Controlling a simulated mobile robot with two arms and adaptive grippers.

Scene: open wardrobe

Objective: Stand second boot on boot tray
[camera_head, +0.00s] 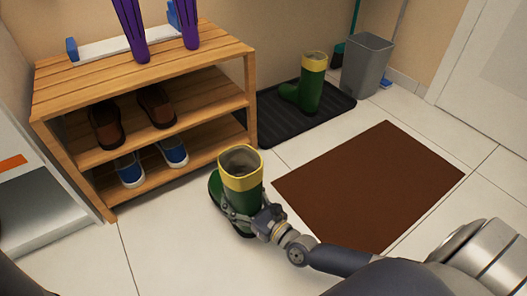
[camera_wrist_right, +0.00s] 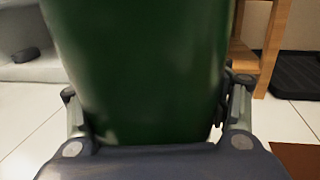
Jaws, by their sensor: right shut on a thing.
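A green boot with a yellow top band (camera_head: 240,180) stands upright, or nearly so, in front of the shelf in the head view. My right gripper (camera_head: 232,214) is shut on its shaft from the right. In the right wrist view the green shaft (camera_wrist_right: 140,70) fills the space between the two fingers (camera_wrist_right: 155,118). I cannot tell whether its sole touches the floor. The other green boot (camera_head: 310,85) stands upright on the black boot tray (camera_head: 275,118), toward the tray's far right. The tray's near left part is bare. My left gripper is not in view.
A wooden shelf (camera_head: 150,85) with brown shoes (camera_head: 157,106) and blue shoes (camera_head: 173,152) stands at left, its front post close to the tray. A brown mat (camera_head: 370,185) lies right of the held boot. A grey bin (camera_head: 367,65) stands behind the tray.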

